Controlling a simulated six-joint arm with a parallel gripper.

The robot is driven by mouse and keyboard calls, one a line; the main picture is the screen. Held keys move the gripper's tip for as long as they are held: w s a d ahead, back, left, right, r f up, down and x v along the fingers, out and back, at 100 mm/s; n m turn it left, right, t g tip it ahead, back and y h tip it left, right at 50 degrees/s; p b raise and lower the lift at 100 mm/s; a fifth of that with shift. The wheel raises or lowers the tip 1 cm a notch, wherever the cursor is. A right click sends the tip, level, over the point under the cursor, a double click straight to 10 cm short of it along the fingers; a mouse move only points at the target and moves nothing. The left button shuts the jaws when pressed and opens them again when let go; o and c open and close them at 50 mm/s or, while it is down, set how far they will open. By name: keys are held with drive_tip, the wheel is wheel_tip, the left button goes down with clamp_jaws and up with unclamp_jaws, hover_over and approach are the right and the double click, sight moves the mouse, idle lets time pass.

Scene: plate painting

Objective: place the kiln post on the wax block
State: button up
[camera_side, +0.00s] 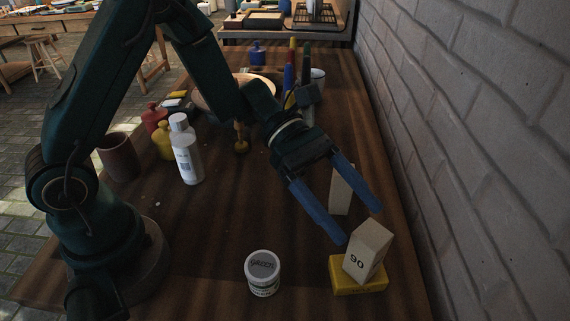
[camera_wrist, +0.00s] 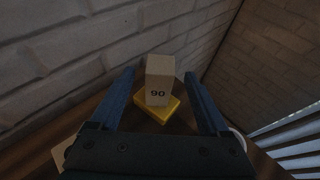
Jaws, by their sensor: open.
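The kiln post (camera_side: 368,248), a beige block marked "90", stands upright on the yellow wax block (camera_side: 345,289), turned a little relative to it. In the wrist view the kiln post (camera_wrist: 159,80) shows between my fingers, with the wax block (camera_wrist: 150,110) under it. My gripper (camera_side: 359,225) has two blue fingers spread apart and empty, its tips close to the post's top in the side view. In the wrist view the fingers of my gripper (camera_wrist: 160,77) lie on either side of the post, with gaps visible. Part of the wax block's top is hidden under the post.
Another beige block (camera_side: 341,193) stands behind my fingers. A white lidded jar (camera_side: 263,273) is to the left of the wax block. A white bottle (camera_side: 186,150), a brown cup (camera_side: 119,157) and a plate (camera_side: 212,99) are farther back. A brick wall (camera_side: 480,120) borders the table on the right.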

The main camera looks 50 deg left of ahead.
drive_tip(key=s+a+r+m+t+y, duration=0.2)
drive_tip(key=s+a+m+y, duration=0.3)
drive_tip(key=a+m, duration=0.3)
drive_tip(key=s+a+r+m+t+y, duration=0.3)
drive_tip(key=s+a+m+y, duration=0.3)
drive_tip(key=a+m+y, duration=0.2)
drive_tip(key=shift+s+a+r+m+t, duration=0.3)
drive_tip(key=shift+a+r+m, duration=0.15)
drive_tip(key=shift+m, duration=0.55)
